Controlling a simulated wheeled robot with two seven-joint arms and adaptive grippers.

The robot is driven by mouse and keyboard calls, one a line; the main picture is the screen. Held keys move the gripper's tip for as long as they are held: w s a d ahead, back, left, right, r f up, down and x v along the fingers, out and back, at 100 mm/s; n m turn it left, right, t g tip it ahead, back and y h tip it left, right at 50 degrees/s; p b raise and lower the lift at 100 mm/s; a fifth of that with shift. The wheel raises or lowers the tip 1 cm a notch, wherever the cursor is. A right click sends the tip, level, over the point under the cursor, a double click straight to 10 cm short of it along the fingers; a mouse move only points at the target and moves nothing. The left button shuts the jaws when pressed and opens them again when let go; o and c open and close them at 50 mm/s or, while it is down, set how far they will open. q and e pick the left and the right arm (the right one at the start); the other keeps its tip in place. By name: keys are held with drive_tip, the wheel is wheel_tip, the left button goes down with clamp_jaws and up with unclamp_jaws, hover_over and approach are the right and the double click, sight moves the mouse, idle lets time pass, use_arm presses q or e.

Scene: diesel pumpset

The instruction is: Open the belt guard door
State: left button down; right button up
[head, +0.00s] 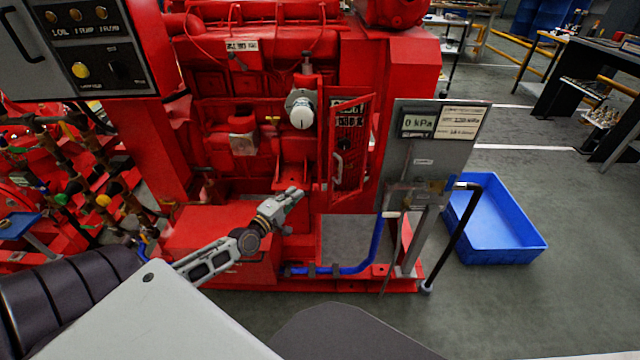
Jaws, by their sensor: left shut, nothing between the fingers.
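The belt guard door (353,178) is a narrow upright red panel on the red pumpset, near the middle of the head view. It has a pale vertical handle (338,169) and a dark round part above it. Its top edge slants, and I cannot tell whether it stands slightly ajar. My left gripper (296,194) reaches in from the lower left. It is shut and empty, to the left of and a little below the handle, apart from the door as far as I can see. My right gripper does not show.
A grey gauge panel (405,160) reading 0 kPa stands right of the door. A blue pipe (372,255) and a black pipe (455,237) run low near it. A blue bin (515,252) sits on the floor at right. A control box (95,60) is at upper left.

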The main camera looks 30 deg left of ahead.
use_arm(q)
drive_tip(key=shift+w, duration=0.2)
idle(0.3)
drive_tip(key=w+d, duration=0.4)
drive_tip(key=w, duration=0.4)
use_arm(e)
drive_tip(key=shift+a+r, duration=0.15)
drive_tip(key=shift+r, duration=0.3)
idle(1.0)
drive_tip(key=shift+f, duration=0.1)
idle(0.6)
